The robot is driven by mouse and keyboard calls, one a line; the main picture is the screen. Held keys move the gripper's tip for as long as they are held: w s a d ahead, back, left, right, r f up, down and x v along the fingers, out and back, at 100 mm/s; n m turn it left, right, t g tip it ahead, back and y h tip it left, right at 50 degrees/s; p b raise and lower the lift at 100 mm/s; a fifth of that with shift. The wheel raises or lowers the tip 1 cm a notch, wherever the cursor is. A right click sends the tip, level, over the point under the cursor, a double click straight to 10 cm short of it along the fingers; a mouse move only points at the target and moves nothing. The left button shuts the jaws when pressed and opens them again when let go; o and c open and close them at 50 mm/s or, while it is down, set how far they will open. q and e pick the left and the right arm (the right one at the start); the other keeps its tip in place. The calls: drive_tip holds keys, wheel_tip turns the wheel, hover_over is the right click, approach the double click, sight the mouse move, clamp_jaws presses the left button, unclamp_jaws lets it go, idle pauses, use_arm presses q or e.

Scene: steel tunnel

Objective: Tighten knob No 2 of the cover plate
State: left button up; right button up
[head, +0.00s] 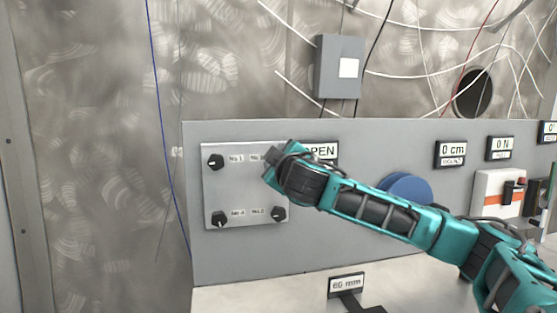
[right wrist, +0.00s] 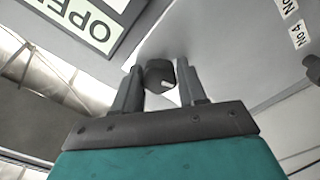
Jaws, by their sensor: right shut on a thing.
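The grey cover plate (head: 245,190) is on the front of the panel, with a dark knob near each corner. My left gripper is not in view.
Other knobs sit at upper left (head: 216,162), lower left (head: 219,219) and lower right (head: 279,214). An OPEN sign (head: 322,151) is just right of the plate. A blue disc (head: 405,187) lies behind my right arm. A 60 mm sign (head: 346,284) stands below.

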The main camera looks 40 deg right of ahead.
drive_tip(key=shift+r, duration=0.2)
idle(0.3)
drive_tip(key=o, duration=1)
drive_tip(key=shift+f, duration=0.1)
drive_tip(key=b+v, duration=0.2)
drive_tip(key=v, duration=1.1)
drive_tip(key=shift+b, duration=0.3)
